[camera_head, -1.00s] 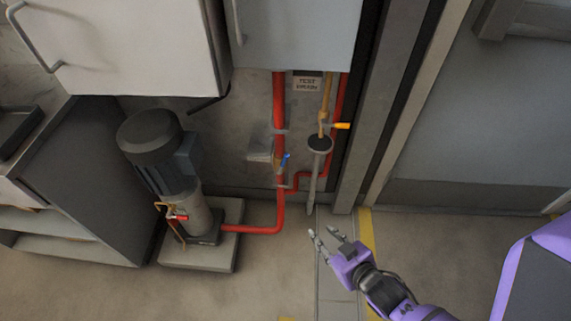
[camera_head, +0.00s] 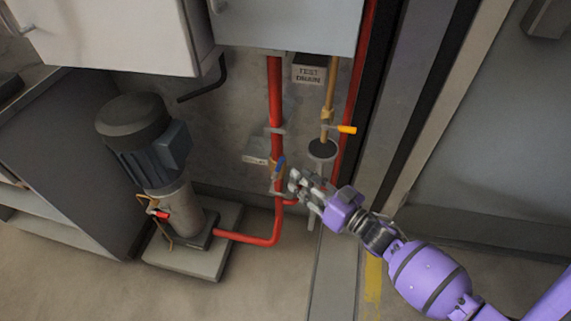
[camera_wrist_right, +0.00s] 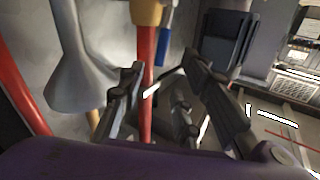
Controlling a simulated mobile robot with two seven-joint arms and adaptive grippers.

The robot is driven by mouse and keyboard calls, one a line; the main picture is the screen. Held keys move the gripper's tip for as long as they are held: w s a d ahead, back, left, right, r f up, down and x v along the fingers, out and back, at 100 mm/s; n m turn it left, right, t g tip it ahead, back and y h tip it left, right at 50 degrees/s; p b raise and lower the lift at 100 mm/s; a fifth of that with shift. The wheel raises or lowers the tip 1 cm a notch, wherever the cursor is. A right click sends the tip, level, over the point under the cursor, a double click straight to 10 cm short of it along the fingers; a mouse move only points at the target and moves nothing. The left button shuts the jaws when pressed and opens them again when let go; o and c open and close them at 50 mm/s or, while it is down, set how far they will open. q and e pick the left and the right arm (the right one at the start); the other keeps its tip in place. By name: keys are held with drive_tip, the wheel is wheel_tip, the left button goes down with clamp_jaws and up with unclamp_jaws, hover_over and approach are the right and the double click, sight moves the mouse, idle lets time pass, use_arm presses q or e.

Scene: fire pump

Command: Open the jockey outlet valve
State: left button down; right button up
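The valve with a blue lever handle (camera_head: 279,167) sits on the vertical red pipe (camera_head: 275,95) near the jockey pump (camera_head: 140,140). The blue lever points up along the pipe, slightly tilted. In the right wrist view the lever (camera_wrist_right: 163,45) hangs beside the brass-coloured valve body (camera_wrist_right: 147,11) on the red pipe. My right gripper (camera_head: 297,182) is open and empty, just right of and slightly below the blue lever in the head view. In the wrist view its fingers (camera_wrist_right: 168,85) are spread, with the red pipe showing between them. My left gripper is not in view.
A drain funnel (camera_head: 322,150) and a brass pipe with a yellow lever (camera_head: 347,129) stand right of the valve. A "TEST DRAIN" sign (camera_head: 309,74) is above. Grey cabinets (camera_head: 285,25) overhang the pipes. The pump has a red-handled valve (camera_head: 158,213). Floor in front is clear.

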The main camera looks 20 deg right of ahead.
sight(278, 168)
drive_tip(key=b+x, duration=0.1)
drive_tip(key=x, duration=0.6)
drive_tip(key=shift+w+a, duration=0.15)
drive_tip(key=shift+w, duration=0.05)
clamp_jaws()
